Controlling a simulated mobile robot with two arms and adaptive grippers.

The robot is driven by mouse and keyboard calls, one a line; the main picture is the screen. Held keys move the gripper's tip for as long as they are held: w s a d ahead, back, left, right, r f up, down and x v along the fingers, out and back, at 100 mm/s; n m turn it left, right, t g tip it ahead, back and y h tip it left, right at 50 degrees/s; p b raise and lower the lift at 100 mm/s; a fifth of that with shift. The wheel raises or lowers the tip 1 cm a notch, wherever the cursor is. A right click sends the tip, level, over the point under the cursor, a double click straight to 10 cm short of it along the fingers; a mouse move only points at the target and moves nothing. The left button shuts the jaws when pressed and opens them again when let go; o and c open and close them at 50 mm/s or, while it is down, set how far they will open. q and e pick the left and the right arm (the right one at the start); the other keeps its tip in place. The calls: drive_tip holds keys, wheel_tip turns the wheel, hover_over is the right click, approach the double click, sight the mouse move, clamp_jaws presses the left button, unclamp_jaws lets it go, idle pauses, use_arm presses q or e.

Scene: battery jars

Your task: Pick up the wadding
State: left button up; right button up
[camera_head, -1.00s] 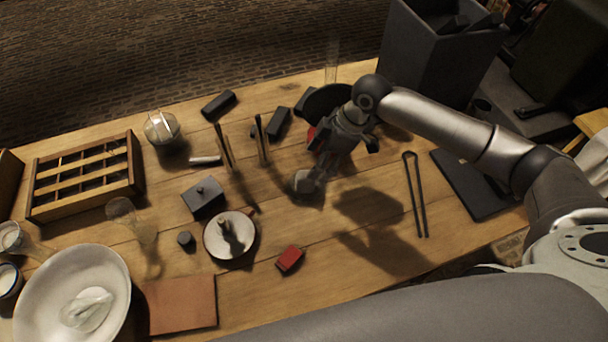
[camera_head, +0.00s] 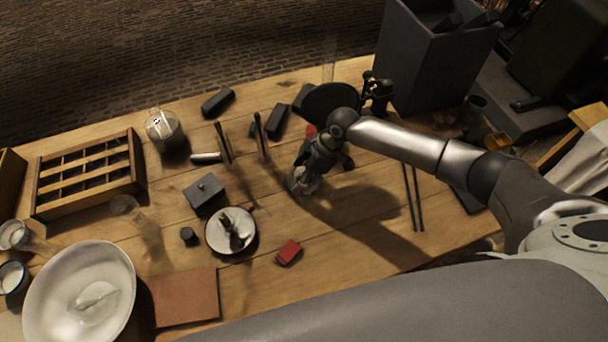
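My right gripper (camera_head: 305,174) reaches down over the middle of the table, its arm coming in from the right. A small pale, partly see-through lump (camera_head: 301,184) shows at its fingertips; it may be the wadding, but it is too blurred to be sure. The fingers partly cover it, and I cannot tell whether they are closed on it. Another whitish, glossy shape (camera_head: 97,304) lies in the large white bowl (camera_head: 40,292) at the lower left. My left gripper is not in view.
A red block (camera_head: 288,252), a white dish (camera_head: 215,243) and a dark lidded box (camera_head: 204,193) stand left of the gripper. A dark disc (camera_head: 328,101) stands behind it. Two thin rods (camera_head: 413,200) lie to the right. Bare wood lies in front of the gripper.

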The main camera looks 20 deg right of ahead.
drive_tip(key=c, duration=0.9)
drive_tip(key=shift+r, duration=0.1)
drive_tip(key=shift+r, duration=0.6)
drive_tip(key=shift+s+a+r+b, duration=0.2)
drive_tip(key=shift+s+r+b, duration=0.3)
drive_tip(key=shift+s+r, duration=1.65)
drive_tip(key=shift+s+a+r+b, duration=0.25)
drive_tip(key=shift+s+r+b, duration=0.25)
drive_tip(key=shift+s+r, duration=1.6)
drive_tip(key=shift+s+a+r+b, duration=0.2)
drive_tip(key=shift+s+r+b, duration=0.3)
drive_tip(key=shift+s+r, duration=1.65)
drive_tip(key=shift+s+f, duration=0.5)
drive_tip(key=shift+s, duration=0.05)
